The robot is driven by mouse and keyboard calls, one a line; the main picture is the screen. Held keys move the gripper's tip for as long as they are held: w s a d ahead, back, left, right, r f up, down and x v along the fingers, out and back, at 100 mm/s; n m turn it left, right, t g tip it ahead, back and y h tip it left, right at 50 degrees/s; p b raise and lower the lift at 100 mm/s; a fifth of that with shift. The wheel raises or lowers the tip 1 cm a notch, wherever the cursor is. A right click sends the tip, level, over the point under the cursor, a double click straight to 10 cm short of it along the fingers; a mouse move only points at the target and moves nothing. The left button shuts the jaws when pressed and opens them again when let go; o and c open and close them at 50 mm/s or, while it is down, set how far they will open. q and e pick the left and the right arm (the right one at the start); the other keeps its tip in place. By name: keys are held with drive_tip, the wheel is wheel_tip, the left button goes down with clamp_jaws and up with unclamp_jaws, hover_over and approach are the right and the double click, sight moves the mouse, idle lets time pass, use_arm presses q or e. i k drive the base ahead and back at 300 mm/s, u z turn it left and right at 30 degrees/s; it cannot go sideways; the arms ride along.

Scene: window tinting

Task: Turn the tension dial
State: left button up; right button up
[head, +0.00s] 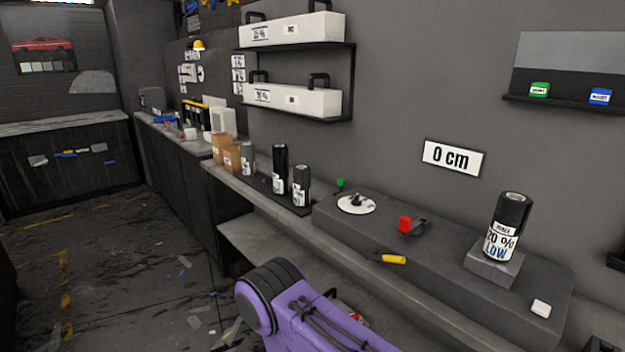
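What looks like the tension dial is a white round plate (346,206) with a black knob, on the left part of the grey raised bench block (440,262). A small green piece (340,184) stands just behind it. A purple link of one of my arms shows at the bottom centre, below and in front of the block, apart from the dial. Neither gripper can be seen in the head view.
On the block are a red switch-like part (405,224), a yellow-handled tool (393,259), a black roll labelled 20 % LOW (510,227) and a white piece (541,308). Black rolls (280,168) stand left of the block.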

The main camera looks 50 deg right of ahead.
sight(357, 201)
drive_tip(key=i, duration=0.65)
drive_tip(key=z, duration=2.8)
